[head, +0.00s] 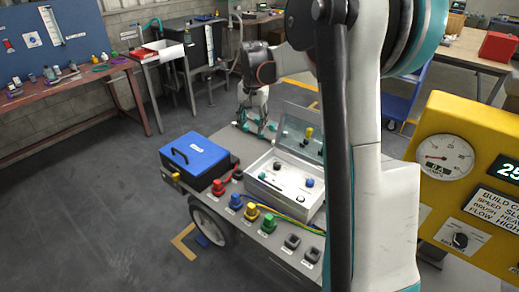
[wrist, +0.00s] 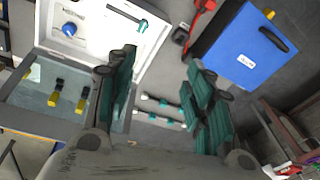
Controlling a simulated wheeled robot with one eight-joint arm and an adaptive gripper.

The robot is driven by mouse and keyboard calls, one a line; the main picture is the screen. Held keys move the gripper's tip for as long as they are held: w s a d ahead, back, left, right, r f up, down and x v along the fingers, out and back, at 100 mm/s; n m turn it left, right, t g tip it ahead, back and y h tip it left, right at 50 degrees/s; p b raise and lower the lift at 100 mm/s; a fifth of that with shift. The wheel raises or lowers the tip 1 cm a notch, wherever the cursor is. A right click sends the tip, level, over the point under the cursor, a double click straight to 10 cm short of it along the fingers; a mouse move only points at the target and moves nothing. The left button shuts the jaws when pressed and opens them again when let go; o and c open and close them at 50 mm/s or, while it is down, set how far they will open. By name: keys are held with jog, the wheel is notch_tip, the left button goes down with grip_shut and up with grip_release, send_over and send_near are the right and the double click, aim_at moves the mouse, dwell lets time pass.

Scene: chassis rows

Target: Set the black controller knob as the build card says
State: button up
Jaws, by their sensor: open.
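The build card (head: 500,210) is on the yellow panel at the right of the head view. Its lines begin with speed, brush and flow; the right edge is cut off, and only "flow high" reads nearly whole. A black knob (head: 460,240) sits on a white plate on that panel. An open pale case (head: 257,187) on the cart holds a small dark knob (head: 277,165) and a blue knob (head: 309,183). The blue knob also shows in the wrist view (wrist: 69,29). My gripper (wrist: 160,68) is open and empty, over the cart beside the case.
A blue box (head: 195,155) stands left of the case on the cart. Red, blue, yellow and green connectors (head: 236,201) line the cart's front edge. The case lid (head: 300,125) is raised. A round gauge (head: 444,157) is on the yellow panel. Floor to the left is clear.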

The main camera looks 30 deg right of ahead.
jog(key=w+d+f+m+g+p, duration=0.1)
jog(key=w+d+f+m, duration=0.2)
jog(key=d+f, duration=0.45)
jog(key=m, duration=0.2)
send_over(277, 164)
notch_tip(277, 164, down, 7)
jog(key=shift+g+y, duration=0.3)
jog(key=shift+g, duration=0.1)
notch_tip(277, 164, down, 14)
jog(key=b, duration=0.3)
jog(key=shift+d+r+b, duration=0.1)
jog(key=shift+r+b, duration=0.1)
jog(key=shift+b, duration=0.15)
jog(key=c, duration=1.1)
